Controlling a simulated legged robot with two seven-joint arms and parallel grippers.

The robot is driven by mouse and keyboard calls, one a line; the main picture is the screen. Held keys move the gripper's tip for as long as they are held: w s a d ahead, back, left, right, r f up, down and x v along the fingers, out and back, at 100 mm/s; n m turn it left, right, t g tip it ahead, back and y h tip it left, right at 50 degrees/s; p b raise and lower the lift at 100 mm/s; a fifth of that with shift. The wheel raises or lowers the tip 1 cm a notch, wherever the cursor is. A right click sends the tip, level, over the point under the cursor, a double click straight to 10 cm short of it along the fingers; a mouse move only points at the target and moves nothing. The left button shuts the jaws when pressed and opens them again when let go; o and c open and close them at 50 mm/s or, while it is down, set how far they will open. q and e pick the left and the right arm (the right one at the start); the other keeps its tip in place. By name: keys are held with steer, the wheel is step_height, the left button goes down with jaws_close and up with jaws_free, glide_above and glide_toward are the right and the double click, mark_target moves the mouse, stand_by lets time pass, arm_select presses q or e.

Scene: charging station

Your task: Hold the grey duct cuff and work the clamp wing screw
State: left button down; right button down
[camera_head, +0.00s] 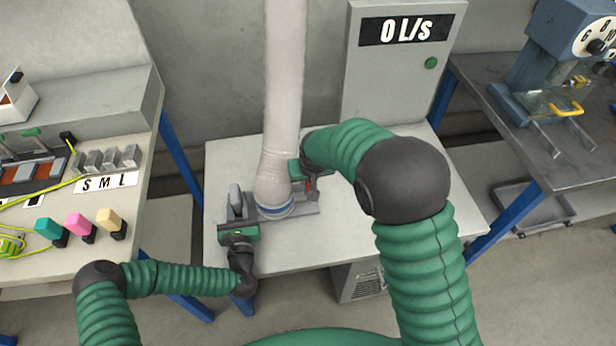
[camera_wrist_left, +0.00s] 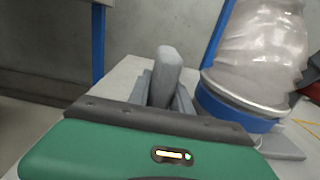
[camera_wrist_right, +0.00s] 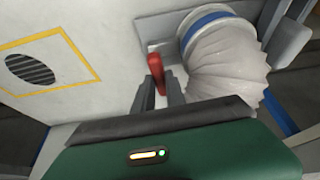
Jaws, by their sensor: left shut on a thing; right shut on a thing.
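The pale, wrinkled duct (camera_head: 282,90) hangs down to a blue band (camera_head: 275,211) at its lower end, over a grey plate on the white table. My left gripper (camera_head: 235,211) is at the left of the duct. It is shut on an upright grey piece with a rounded top, likely the duct cuff's grip (camera_wrist_left: 164,78), beside the blue band. My right gripper (camera_head: 305,180) is at the right of the duct. It is shut on a red piece, likely the wing screw (camera_wrist_right: 155,68). The fingers partly hide both held pieces.
A grey cabinet (camera_head: 395,75) reading "0 L/s" stands behind on the white table (camera_head: 340,240). A bench with coloured blocks (camera_head: 78,224) is at the left. A dark table (camera_head: 570,160) with a dial device is at the right. The white table's front right is clear.

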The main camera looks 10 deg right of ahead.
steer(key=shift+a+m+h, duration=0.15)
steer(key=shift+m+h, duration=0.55)
steer(key=shift+m, duration=1.2)
steer(key=c, duration=1.4)
jaws_free()
steer(key=shift+o, duration=0.2)
step_height(320, 180, up, 10)
